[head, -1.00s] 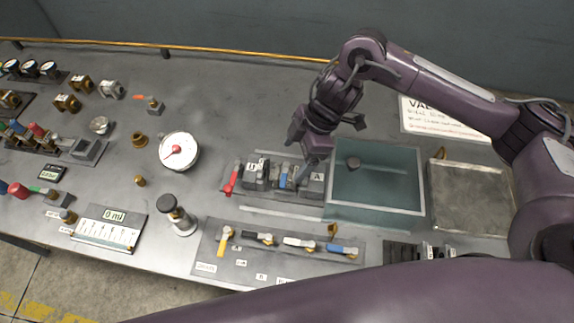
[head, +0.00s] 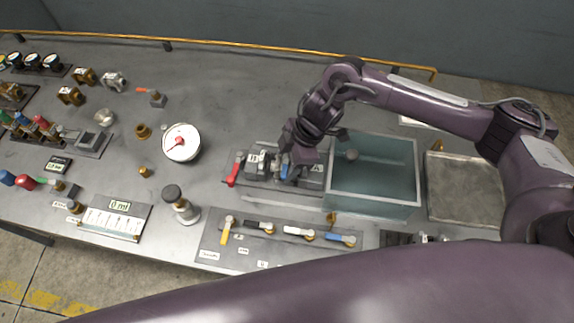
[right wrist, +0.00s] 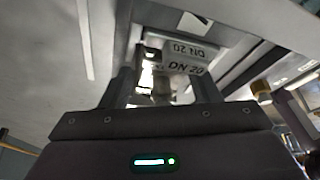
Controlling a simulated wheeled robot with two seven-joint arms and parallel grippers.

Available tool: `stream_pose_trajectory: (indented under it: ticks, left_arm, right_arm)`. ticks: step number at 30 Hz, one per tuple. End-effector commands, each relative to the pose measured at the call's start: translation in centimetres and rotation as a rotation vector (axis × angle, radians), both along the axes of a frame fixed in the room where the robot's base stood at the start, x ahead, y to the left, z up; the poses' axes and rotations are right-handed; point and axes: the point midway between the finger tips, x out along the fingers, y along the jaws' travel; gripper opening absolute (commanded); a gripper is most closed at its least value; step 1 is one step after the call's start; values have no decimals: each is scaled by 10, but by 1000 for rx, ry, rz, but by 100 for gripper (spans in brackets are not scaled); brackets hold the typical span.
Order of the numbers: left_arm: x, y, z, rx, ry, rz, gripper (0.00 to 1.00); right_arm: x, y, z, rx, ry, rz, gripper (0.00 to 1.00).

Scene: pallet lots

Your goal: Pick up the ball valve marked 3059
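My right gripper (head: 293,172) points down over a grey rack (head: 240,178) with a red lever at its left end. A grey block (right wrist: 185,66) marked "DN 20" stands beyond. I cannot read 3059 on any valve. My left gripper is out of view.
A teal open tank (head: 416,165) stands right of the rack, with a grey tray (head: 470,190) beyond it. A round white dial (head: 181,143) is left of the rack. A dark-capped metal post (head: 180,204) stands in front of the dial. The table behind the rack is clear.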

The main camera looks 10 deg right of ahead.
Motion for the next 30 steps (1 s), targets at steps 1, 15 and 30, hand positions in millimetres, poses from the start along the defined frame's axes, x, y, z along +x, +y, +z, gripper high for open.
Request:
stream_pose_trajectory:
  ticks: [1, 15, 30]
  left_arm:
    - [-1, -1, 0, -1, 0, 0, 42]
    - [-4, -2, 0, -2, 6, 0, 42]
    - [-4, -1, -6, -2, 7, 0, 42]
  right_arm:
    - [0, -1, 0, -1, 0, 0, 38]
    - [0, -2, 0, -3, 1, 1, 9]
    - [2, -1, 43, -1, -7, 5, 0]
